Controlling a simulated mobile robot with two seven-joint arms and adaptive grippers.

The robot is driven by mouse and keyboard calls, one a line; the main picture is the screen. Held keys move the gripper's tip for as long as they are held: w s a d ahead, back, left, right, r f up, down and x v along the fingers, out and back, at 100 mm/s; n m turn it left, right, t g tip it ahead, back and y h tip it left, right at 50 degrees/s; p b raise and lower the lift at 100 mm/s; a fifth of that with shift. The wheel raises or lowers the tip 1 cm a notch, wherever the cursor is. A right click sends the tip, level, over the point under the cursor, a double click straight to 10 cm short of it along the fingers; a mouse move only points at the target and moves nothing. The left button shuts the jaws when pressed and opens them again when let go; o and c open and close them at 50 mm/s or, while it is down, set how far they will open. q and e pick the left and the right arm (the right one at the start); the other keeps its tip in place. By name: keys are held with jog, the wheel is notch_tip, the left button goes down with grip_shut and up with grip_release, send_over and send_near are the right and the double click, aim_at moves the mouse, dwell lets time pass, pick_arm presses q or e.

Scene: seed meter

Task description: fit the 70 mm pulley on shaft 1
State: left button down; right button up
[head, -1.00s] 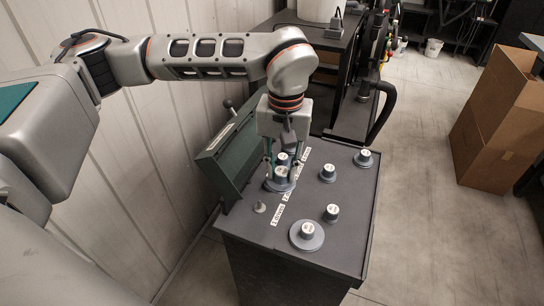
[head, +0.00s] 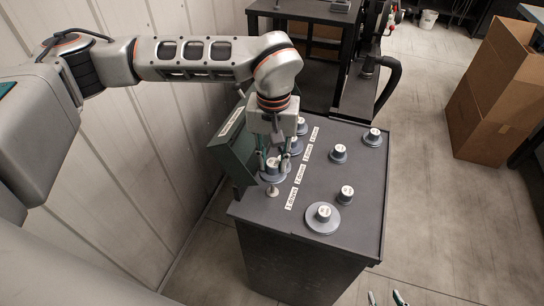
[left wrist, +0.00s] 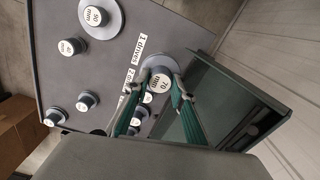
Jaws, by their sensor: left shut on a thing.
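The 70 mm pulley (head: 273,168) is a grey stepped disc with a white label, readable in the left wrist view (left wrist: 158,83). My left gripper (head: 275,160) is shut on it, with a green finger on each side of its hub. The bare stub of shaft 1 (head: 271,191) shows just below the pulley in the head view, beside the "1 drives" label (head: 291,199). The pulley is not around it; the exact height gap cannot be told. In the left wrist view the shaft is hidden. My right gripper (head: 385,298) shows only two parted fingertips at the bottom edge.
More pulleys (head: 293,146) stand behind my left gripper. A tilted green cover (head: 236,150) stands close on the left.

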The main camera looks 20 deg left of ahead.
pick_arm(q)
jog(key=shift+f, duration=0.55)
jog(key=shift+f+b, duration=0.45)
jog(key=shift+f, duration=0.35)
jog(key=shift+f+b, duration=0.45)
jog(key=shift+f, duration=0.35)
pick_arm(e)
jog(key=a, duration=0.1)
jog(key=w+a, duration=0.1)
jog(key=shift+a+r+y, duration=0.35)
jog(key=shift+y, duration=0.05)
jog(key=shift+d+f+t, duration=0.1)
jog(key=shift+d+t, duration=0.15)
jog(key=shift+t, duration=0.05)
pick_arm(q)
jog(key=shift+f+b, duration=1.2)
jog(key=shift+f, duration=0.65)
pick_arm(e)
jog(key=shift+f, duration=1.15)
pick_arm(q)
jog(key=c, duration=1.6)
grip_release()
jog(key=shift+r, duration=0.1)
